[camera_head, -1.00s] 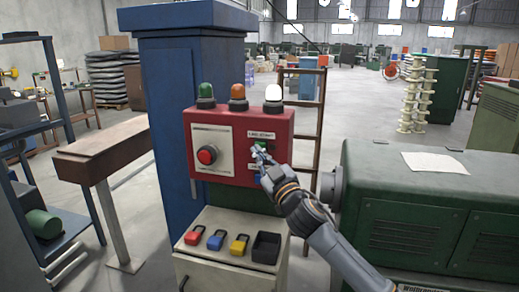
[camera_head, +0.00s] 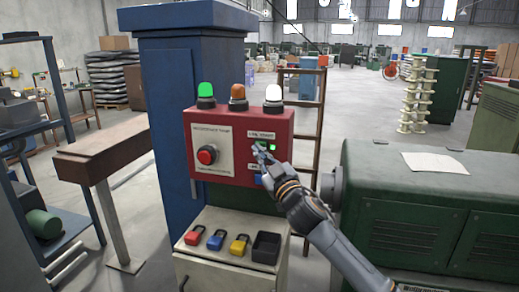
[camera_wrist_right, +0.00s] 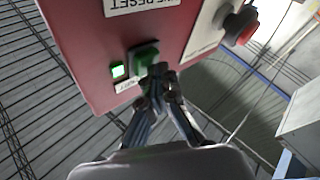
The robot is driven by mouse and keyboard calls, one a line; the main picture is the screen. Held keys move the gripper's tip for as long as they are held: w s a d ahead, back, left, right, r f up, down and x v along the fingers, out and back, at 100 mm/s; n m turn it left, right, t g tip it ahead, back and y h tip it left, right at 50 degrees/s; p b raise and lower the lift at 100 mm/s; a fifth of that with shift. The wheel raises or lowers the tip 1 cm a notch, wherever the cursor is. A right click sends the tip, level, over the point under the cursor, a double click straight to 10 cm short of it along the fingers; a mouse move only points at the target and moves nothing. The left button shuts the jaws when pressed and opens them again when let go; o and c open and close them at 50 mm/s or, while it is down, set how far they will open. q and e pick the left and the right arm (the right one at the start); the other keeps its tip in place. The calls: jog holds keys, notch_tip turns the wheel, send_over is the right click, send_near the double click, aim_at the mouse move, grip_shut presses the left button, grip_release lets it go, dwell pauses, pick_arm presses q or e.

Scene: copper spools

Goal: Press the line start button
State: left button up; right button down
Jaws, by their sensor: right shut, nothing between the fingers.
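The red control box (camera_head: 228,174) stands in front of a blue column. Its green line start button (camera_head: 262,146) is partly hidden by my right gripper (camera_head: 257,153) in the head view. The green lamp (camera_head: 205,91) on top of the box is lit brightly. My left gripper is not in view.
A red emergency stop button (camera_head: 207,155) is on the box's left panel. An orange lamp (camera_head: 238,92) and a lit white lamp (camera_head: 274,94) stand on top. Below is a shelf with red, blue and yellow padlocks (camera_head: 215,240). A green machine (camera_head: 430,200) stands at right.

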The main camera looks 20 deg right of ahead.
jog(key=shift+s+a+f, duration=0.1)
jog(key=shift+s+a, duration=0.35)
jog(key=shift+s, duration=0.3)
jog(key=s+a, duration=0.1)
jog(key=s, duration=0.1)
jog(key=s+a+p, duration=0.1)
jog(key=s+a, duration=0.1)
dwell(0.4)
jog(key=shift+d, duration=0.1)
dwell(0.5)
